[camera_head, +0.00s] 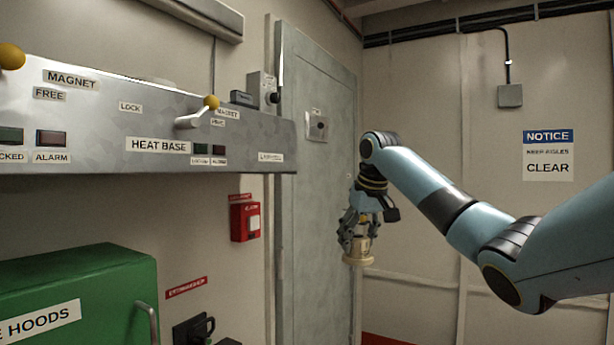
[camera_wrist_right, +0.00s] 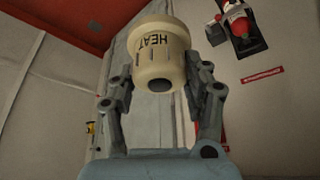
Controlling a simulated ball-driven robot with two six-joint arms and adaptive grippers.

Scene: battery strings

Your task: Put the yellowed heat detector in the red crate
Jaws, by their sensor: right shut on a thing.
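The yellowed heat detector (camera_head: 358,250) is a cream cylinder with a wider rim. It hangs below my right gripper (camera_head: 357,232), which is shut on it, in front of the grey door. In the right wrist view the detector (camera_wrist_right: 160,55) shows the upside-down word HEAT between the two fingers of my right gripper (camera_wrist_right: 160,85). A red strip (camera_head: 386,340) shows at the bottom edge of the head view, below and right of the detector. A red surface (camera_wrist_right: 85,20) also fills the wrist view's upper left. I cannot tell whether either is the red crate. My left gripper is out of view.
A grey panel (camera_head: 60,125) with HEAT BASE and MAGNET labels and yellow-knobbed levers runs along the left wall. A green cabinet (camera_head: 90,280) stands below it. A red call point (camera_head: 244,222) is on the wall beside the grey door (camera_head: 310,190). Open space surrounds the held detector.

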